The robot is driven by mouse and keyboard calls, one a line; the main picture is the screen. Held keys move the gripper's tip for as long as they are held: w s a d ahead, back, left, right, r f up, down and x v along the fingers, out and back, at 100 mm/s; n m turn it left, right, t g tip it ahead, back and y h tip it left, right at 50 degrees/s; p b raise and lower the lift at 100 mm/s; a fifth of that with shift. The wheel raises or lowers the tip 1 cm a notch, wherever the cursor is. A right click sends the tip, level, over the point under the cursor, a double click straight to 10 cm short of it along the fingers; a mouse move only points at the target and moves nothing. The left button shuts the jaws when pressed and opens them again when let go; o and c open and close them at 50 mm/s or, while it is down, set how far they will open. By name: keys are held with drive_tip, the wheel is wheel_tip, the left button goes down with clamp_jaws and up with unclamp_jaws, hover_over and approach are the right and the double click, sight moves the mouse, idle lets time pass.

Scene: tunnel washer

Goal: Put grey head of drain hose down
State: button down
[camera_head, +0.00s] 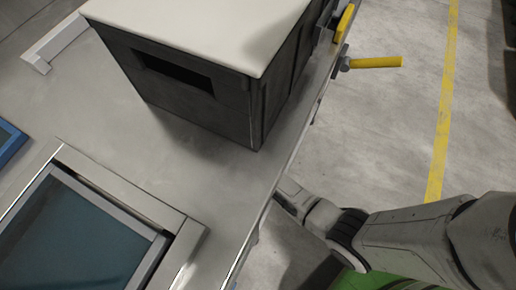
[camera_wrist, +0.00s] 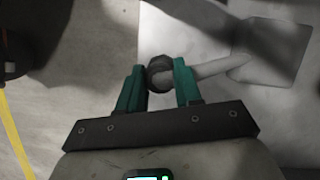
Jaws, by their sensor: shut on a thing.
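In the wrist view my gripper (camera_wrist: 159,68) has its two teal fingers closed on the grey head of the drain hose (camera_wrist: 159,77), a dark, rounded end piece between the fingers. A lighter grey tube (camera_wrist: 215,68) runs from it to the right, toward a pale square plate (camera_wrist: 272,52). Whether the head touches any surface below cannot be told. In the head view my arm reaches in from the right and its end goes out of sight beside the machine's edge, so the gripper and hose are hidden there.
A grey machine top (camera_head: 200,150) carries a dark box with a white lid (camera_head: 200,25) and a framed glass panel (camera_head: 80,240). A yellow handle (camera_head: 375,62) juts out at the right side. Concrete floor with a yellow line (camera_head: 440,130) lies open beyond it.

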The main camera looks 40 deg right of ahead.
drive_tip(key=shift+w+f+b, duration=0.15)
drive_tip(key=shift+f+b, duration=0.55)
drive_tip(key=shift+f, duration=1)
drive_tip(key=shift+f, duration=0.1)
drive_tip(key=c, duration=0.8)
unclamp_jaws()
drive_tip(key=shift+o, duration=0.2)
drive_tip(key=p+v, duration=0.4)
drive_tip(key=v, duration=0.8)
drive_tip(key=shift+p, duration=0.4)
